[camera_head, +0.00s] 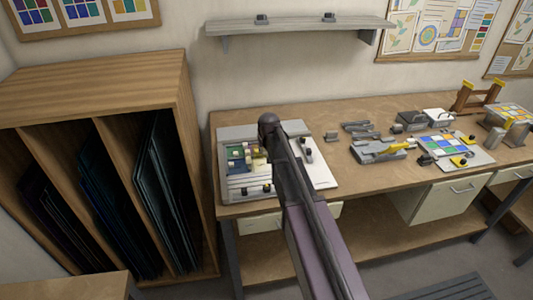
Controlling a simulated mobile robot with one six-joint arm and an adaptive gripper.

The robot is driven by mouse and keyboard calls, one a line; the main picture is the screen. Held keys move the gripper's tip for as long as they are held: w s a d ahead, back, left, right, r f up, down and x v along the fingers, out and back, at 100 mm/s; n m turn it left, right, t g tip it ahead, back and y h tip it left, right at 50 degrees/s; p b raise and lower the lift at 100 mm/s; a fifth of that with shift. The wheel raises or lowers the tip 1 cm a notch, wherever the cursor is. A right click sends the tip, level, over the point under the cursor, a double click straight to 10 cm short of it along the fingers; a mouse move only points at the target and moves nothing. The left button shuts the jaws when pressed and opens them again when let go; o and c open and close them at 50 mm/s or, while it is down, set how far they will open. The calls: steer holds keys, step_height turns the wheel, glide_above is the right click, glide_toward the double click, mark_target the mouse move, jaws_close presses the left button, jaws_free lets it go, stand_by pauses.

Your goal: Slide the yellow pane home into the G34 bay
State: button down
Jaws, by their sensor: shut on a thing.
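A light grey fixture (321,178) lies at the left end of the workbench. Small coloured panes (236,152), dark green, bluish and pale yellow, sit in its left part. A pale yellow patch (257,163) shows close to the left of my arm. I cannot tell if it is the yellow pane of the task. My arm reaches up over the fixture, and its dark wrist end is above the fixture's back edge. My gripper's fingers are hidden behind my arm, with whatever is between them. The G34 label is too small to read.
A wooden rack (95,78) with dark sheets stands left of the workbench (350,120). Grey tools and a yellow-handled tool (400,145) lie right of the fixture. A board with coloured squares (480,157) lies farther right. A shelf (300,27) hangs above.

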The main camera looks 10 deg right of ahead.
mark_target(259, 166)
steer(key=shift+d, duration=0.1)
steer(key=shift+s+f+b, duration=0.15)
steer(key=shift+f+b, duration=1.1)
steer(key=shift+b, duration=0.05)
steer(key=shift+f, duration=0.1)
steer(key=shift+f+b, duration=2.65)
steer(key=shift+b, duration=0.1)
steer(key=shift+f, duration=0.15)
steer(key=shift+w+a, duration=0.95)
steer(key=shift+a, duration=0.1)
stand_by(2.0)
steer(key=shift+c, duration=2.1)
jaws_free()
